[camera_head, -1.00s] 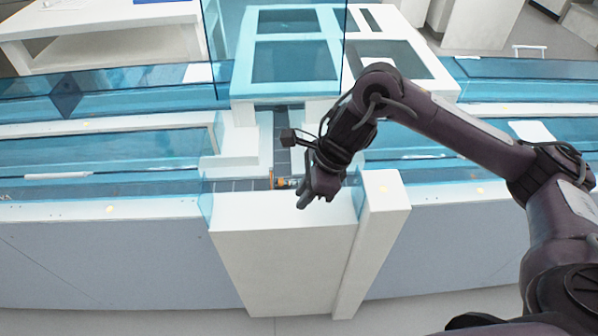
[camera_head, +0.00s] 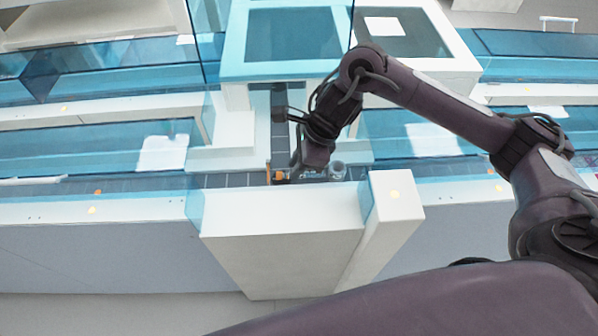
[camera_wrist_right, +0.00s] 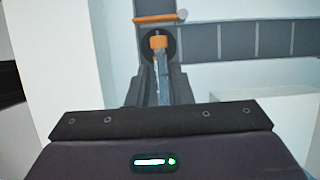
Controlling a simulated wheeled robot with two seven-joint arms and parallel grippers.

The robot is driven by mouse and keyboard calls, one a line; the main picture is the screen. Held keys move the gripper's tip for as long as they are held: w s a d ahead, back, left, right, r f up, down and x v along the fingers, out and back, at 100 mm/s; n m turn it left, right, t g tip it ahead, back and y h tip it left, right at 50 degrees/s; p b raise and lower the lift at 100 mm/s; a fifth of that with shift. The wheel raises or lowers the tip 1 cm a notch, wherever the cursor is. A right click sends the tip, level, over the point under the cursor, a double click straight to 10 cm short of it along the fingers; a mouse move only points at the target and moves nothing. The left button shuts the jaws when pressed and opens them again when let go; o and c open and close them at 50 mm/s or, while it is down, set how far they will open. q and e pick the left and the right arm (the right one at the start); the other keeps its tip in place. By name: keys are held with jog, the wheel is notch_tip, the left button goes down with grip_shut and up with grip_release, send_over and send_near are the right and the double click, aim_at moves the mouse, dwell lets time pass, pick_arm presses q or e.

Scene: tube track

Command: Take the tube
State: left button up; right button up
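The tube (camera_wrist_right: 162,66) shows in the right wrist view as a narrow clear body with an orange cap (camera_wrist_right: 159,42), in front of a dark round opening beside the track. In the head view its orange cap (camera_head: 280,176) shows just left of my right gripper (camera_head: 299,176). The gripper is down at the track behind the white block. In the wrist view its dark fingers (camera_wrist_right: 162,80) stand on either side of the tube body. I cannot tell whether they touch it. The tube's lower part is hidden. My left gripper is not in view.
A dark segmented track (camera_head: 230,181) runs beside the gripper. A white block (camera_head: 285,222) and a white post (camera_head: 396,200) stand in front. Blue clear panels (camera_head: 95,150) line the track. A round clear piece (camera_head: 337,170) sits right of the gripper.

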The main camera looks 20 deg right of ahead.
jog(key=shift+x, duration=1.05)
jog(key=shift+w, duration=0.1)
jog(key=c, duration=0.4)
grip_shut()
jog(key=shift+r, duration=0.15)
